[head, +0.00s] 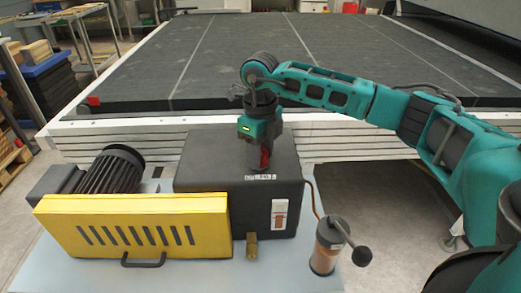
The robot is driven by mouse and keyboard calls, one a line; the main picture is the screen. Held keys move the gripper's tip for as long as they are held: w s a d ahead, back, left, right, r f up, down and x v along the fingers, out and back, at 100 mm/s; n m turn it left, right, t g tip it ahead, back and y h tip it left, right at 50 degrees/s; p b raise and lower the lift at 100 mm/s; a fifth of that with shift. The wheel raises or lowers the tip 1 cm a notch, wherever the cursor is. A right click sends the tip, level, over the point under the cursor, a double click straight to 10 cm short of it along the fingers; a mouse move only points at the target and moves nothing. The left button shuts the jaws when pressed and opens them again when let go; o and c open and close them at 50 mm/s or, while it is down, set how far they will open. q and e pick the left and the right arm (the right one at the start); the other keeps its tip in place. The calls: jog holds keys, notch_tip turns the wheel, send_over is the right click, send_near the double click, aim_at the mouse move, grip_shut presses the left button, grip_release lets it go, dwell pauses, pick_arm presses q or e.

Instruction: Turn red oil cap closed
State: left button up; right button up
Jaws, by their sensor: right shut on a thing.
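The red oil cap (265,158) shows as a small red patch on top of the black gearbox (220,197). My right gripper (264,160) points straight down over the gearbox and is shut on the cap. Its fingers hide most of the cap, so I cannot tell how far the cap is turned. My right arm comes in from the right. My left gripper is not in view.
A yellow guard (135,225) and a finned motor (112,170) stand left of the gearbox. A lubricator with a crank handle (328,246) stands at the front right. A large dark conveyor bed (230,50) lies behind. A brass plug (251,246) juts from the gearbox front.

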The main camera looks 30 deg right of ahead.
jog(key=shift+r+m, duration=0.1)
jog(key=shift+m, duration=1.1)
jog(key=o, duration=1)
notch_tip(320, 180, up, 13)
jog(key=shift+f, duration=0.1)
